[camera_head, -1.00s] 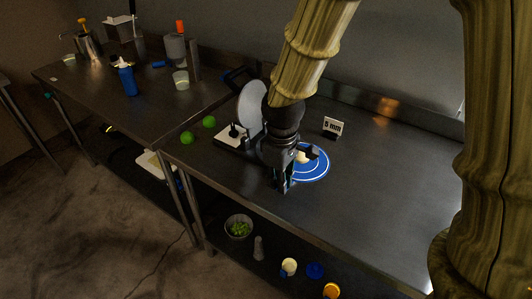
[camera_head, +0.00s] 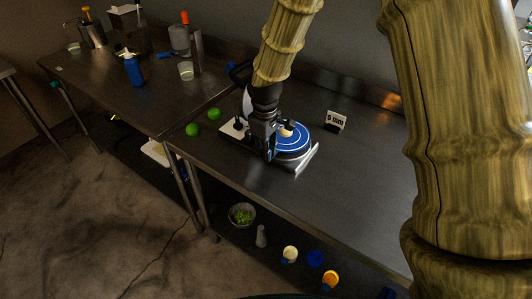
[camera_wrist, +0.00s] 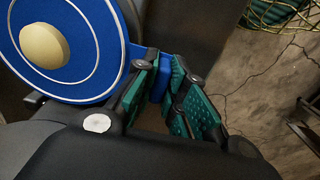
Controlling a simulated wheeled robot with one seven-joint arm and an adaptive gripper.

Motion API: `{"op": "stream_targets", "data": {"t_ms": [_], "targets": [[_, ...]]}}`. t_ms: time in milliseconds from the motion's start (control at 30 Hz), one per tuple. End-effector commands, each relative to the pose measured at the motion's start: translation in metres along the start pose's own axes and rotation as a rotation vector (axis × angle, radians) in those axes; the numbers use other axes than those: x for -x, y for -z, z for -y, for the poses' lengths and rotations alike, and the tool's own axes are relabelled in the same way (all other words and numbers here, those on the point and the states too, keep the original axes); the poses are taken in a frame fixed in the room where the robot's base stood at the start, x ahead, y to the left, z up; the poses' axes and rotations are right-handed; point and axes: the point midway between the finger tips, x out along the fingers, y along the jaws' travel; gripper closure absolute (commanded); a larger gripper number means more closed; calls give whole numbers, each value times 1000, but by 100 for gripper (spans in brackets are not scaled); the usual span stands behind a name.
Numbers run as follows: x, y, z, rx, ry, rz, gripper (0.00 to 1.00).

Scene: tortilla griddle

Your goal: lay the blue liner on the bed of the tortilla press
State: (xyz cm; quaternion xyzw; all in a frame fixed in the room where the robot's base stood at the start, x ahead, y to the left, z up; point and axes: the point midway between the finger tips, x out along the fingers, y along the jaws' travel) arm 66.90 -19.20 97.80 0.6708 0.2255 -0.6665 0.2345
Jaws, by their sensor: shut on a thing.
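The blue liner (camera_head: 291,143) is a round disc with white rings. A pale dough ball (camera_head: 288,127) sits on it, and both show large in the wrist view, the liner (camera_wrist: 88,82) and the ball (camera_wrist: 44,46). My gripper (camera_head: 268,152) is shut on the liner's blue tab (camera_wrist: 160,82) at its near left edge. The liner is over the round bed of the tortilla press (camera_head: 303,164), whose grey base shows at its right and front. I cannot tell whether it touches the bed. The press's lid (camera_head: 247,103) stands raised behind my gripper, partly hidden.
A "5 mm" sign (camera_head: 336,120) stands behind the press at right. Two green balls (camera_head: 214,114) lie left of it. The side table holds a blue bottle (camera_head: 133,70) and a cup (camera_head: 186,70). The steel counter (camera_head: 355,175) is clear at right.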

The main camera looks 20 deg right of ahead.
Motion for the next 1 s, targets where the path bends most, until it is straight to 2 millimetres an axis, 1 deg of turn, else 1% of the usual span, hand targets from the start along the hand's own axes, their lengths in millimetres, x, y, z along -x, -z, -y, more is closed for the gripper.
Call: {"op": "stream_targets", "data": {"t_ms": [200,600,633,733,1000], "targets": [[-19,-1,0,0,0,2,100],[-25,0,1,0,0,1,100],[-25,0,1,0,0,1,84],[-25,0,0,0,0,0,66],[-24,0,0,0,0,0,66]]}}
